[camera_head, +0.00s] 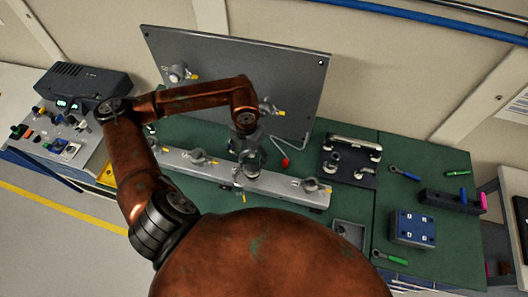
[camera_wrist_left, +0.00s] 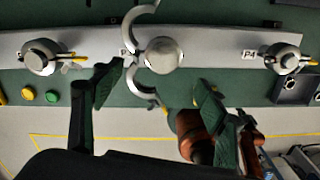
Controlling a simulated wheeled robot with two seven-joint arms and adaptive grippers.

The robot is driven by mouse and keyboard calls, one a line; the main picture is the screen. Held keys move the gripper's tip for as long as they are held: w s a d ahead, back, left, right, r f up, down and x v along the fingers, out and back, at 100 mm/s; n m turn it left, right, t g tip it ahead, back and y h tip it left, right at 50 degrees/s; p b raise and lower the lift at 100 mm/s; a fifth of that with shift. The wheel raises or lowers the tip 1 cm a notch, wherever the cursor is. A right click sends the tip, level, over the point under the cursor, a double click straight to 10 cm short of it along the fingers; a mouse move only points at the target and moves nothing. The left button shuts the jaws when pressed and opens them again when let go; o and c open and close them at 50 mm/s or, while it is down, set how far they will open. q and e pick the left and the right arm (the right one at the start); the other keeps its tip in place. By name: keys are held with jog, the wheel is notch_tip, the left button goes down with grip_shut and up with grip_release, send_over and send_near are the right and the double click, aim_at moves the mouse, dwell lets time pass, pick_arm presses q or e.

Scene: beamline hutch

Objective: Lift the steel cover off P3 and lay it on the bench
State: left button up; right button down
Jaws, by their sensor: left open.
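The steel cover (camera_wrist_left: 163,55) is a round, shiny, domed cap on the light rail (camera_wrist_left: 215,42), beside a partly hidden label starting with P. Curved arms of an open clamp (camera_wrist_left: 143,14) spread on either side of it. In the head view the cover (camera_head: 252,172) sits on the rail just below my left gripper (camera_head: 248,151). My left gripper also shows in the wrist view (camera_wrist_left: 155,92), open, with its fingers apart and nothing between them. The cover appears a little beyond the fingertips. My right gripper is not in view.
The green bench (camera_head: 345,210) has bare patches right of the rail. Closed fittings at P4 (camera_head: 312,185) and P2 (camera_head: 198,157) flank the cover. A grey upright panel (camera_head: 290,75) stands behind. A dark plate with fittings (camera_head: 350,160), blue box (camera_head: 412,228) and small tray (camera_head: 348,234) lie right.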

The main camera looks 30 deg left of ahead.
aim_at(252, 168)
pick_arm(q)
jog(key=shift+w+f, duration=0.1)
jog(key=shift+w, duration=0.15)
jog(key=shift+f, duration=0.3)
jog(key=shift+f+p, duration=0.45)
jog(key=shift+f, duration=0.35)
jog(key=f, duration=0.1)
jog(key=f+p, duration=0.1)
jog(key=f, duration=0.1)
jog(key=f+p, duration=0.1)
jog(key=shift+s+d+f, duration=0.15)
jog(key=shift+s+d, duration=0.05)
jog(key=shift+d, duration=0.05)
jog(key=shift+f, duration=0.45)
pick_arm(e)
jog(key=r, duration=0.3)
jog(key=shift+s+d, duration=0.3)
